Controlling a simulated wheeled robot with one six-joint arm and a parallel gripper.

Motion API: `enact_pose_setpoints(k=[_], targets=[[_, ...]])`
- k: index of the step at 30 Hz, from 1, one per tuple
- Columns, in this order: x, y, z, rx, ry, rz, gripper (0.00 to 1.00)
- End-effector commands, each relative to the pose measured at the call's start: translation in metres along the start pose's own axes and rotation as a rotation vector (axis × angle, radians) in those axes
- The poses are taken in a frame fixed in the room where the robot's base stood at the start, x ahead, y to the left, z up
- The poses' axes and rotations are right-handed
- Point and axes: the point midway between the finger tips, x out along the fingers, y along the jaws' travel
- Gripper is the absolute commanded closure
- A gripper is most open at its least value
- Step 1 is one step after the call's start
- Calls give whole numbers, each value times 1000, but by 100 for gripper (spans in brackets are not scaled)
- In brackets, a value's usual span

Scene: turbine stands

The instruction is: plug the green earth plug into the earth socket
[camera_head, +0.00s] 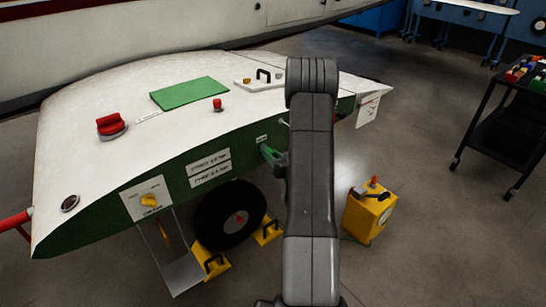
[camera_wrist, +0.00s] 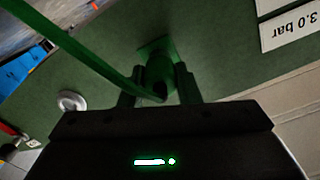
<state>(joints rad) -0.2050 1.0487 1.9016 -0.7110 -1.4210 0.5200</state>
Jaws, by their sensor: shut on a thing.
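In the wrist view the green earth plug (camera_wrist: 158,76) sits between the two dark fingers of my gripper (camera_wrist: 156,84), which is shut on it. The green cable (camera_wrist: 85,55) runs from the plug to the upper left. A green square plate (camera_wrist: 157,46), apparently the earth socket, lies right behind the plug on the dark green side panel. The plug covers its opening, so I cannot tell whether the plug is inside or only in front of it. In the head view green shows at the panel (camera_head: 268,152), left of my arm; my arm hides most of the gripper.
The white-topped, green-sided body (camera_head: 150,95) fills the left. Below it are a black wheel (camera_head: 228,215) and yellow chocks (camera_head: 211,262). A yellow box (camera_head: 368,212) stands on the floor right of my arm. A black trolley (camera_head: 505,125) stands far right, with bare floor between.

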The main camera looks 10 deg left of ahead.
Motion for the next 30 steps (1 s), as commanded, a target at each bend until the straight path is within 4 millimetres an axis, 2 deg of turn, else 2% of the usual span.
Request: enact_pose_setpoints(k=[4, 14, 15, 18, 24, 26, 30], targets=[[6, 0, -2, -8, 10, -7, 100], [7, -2, -5, -8, 11, -9, 100], [7, -2, -5, -8, 11, -10, 64], [7, -2, -5, -7, 10, -9, 45], [5, -1, -3, -5, 7, -5, 45], [5, -1, -2, -4, 6, -5, 38], [5, 0, -2, -4, 5, -4, 38]])
